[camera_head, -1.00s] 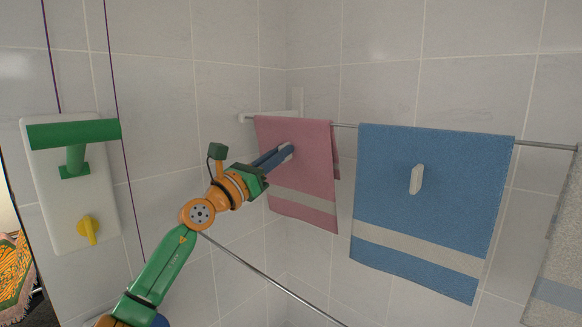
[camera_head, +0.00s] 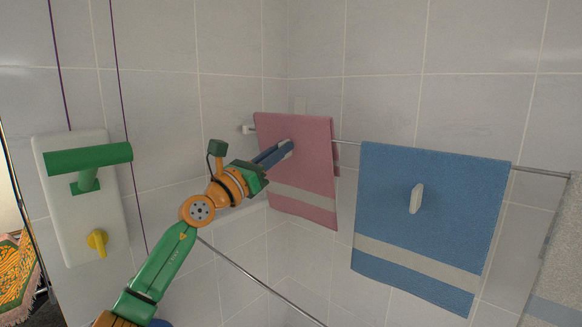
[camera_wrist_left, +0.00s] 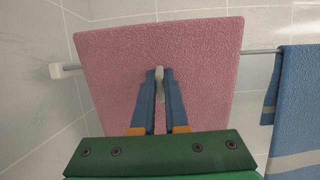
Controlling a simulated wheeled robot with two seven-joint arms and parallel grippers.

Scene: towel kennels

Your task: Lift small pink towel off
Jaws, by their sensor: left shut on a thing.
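The small pink towel (camera_head: 311,165) with a pale band is at the rail (camera_head: 346,142) in the corner. Its top edge stands above the rail, and a strip of its back layer shows at its right side. My left gripper (camera_head: 288,147) is in front of the towel. In the left wrist view, its blue fingers (camera_wrist_left: 159,84) are shut on a small pale grip tab (camera_wrist_left: 159,82) on the front of the pink towel (camera_wrist_left: 205,65). Whether the lower back layer is clear of the rail is hidden. My right gripper is not in view.
A blue towel (camera_head: 435,222) with a pale grip tab (camera_head: 416,199) hangs to the right on the same rail. A grey towel is at the far right edge. A white panel (camera_head: 75,230) with a green handle and yellow knob is on the left wall. Tiled walls close the corner.

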